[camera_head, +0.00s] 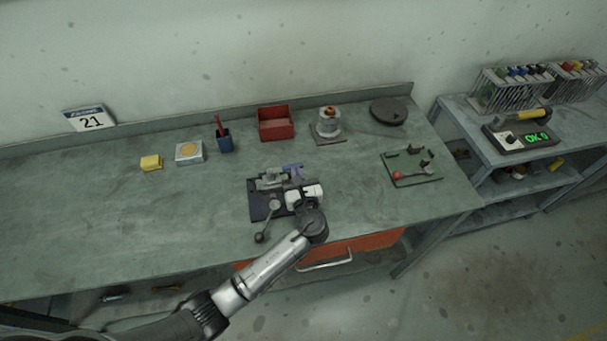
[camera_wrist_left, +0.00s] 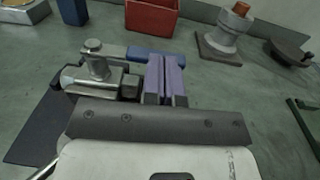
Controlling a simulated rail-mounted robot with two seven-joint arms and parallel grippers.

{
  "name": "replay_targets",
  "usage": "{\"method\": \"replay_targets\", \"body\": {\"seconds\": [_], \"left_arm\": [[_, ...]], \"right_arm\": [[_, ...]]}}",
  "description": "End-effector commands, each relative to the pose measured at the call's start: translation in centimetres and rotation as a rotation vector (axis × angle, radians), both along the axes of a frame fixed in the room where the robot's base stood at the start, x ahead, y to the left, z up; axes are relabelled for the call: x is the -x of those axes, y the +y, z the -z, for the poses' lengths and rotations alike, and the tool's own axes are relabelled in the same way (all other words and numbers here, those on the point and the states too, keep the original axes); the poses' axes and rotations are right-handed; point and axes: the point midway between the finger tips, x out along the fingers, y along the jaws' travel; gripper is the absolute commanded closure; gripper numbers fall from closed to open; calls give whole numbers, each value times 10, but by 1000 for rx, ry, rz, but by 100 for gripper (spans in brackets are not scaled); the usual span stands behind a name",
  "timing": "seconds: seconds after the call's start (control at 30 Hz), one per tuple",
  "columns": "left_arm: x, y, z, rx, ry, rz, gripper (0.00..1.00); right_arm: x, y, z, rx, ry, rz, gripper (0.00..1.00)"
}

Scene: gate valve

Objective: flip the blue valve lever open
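The valve (camera_head: 270,180) stands on a dark plate (camera_head: 256,208) near the front middle of the bench. Its blue lever (camera_head: 293,167) lies flat, reaching right from the valve stem; it also shows in the left wrist view (camera_wrist_left: 213,57). My left gripper (camera_head: 290,179) is over the right side of the plate. In the left wrist view its purple-padded fingers (camera_wrist_left: 166,75) are close together with only a narrow gap. The lever runs crosswise at the fingertips, showing on both sides of them. Whether they touch it is unclear. My right gripper is not in view.
A long-handled part with a dark knob (camera_head: 260,238) sticks out toward the front edge. Behind stand a red bin (camera_head: 276,123), a blue pen cup (camera_head: 223,140) and a metal fixture (camera_head: 328,125). A green board (camera_head: 411,168) lies at right. The bench's left side is mostly clear.

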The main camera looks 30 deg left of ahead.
Motion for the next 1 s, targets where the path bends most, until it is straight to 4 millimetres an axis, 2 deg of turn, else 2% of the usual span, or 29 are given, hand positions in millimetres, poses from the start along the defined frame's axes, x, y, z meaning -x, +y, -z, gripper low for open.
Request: {"method": "replay_targets", "body": {"seconds": [0.2,0.37,0.5,0.57,0.8,1.0], "left_arm": [[1,-1,0,1,1,1,100],[12,-13,-3,2,4,4,100],[30,-32,-5,1,4,6,100],[39,-41,1,4,2,6,100],[72,-73,1,4,1,6,100],[90,-90,0,1,0,5,100]], "right_arm": [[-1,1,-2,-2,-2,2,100],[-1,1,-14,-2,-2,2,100],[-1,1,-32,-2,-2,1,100],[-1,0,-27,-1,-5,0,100],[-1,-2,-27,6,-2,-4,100],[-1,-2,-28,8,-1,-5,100]]}}
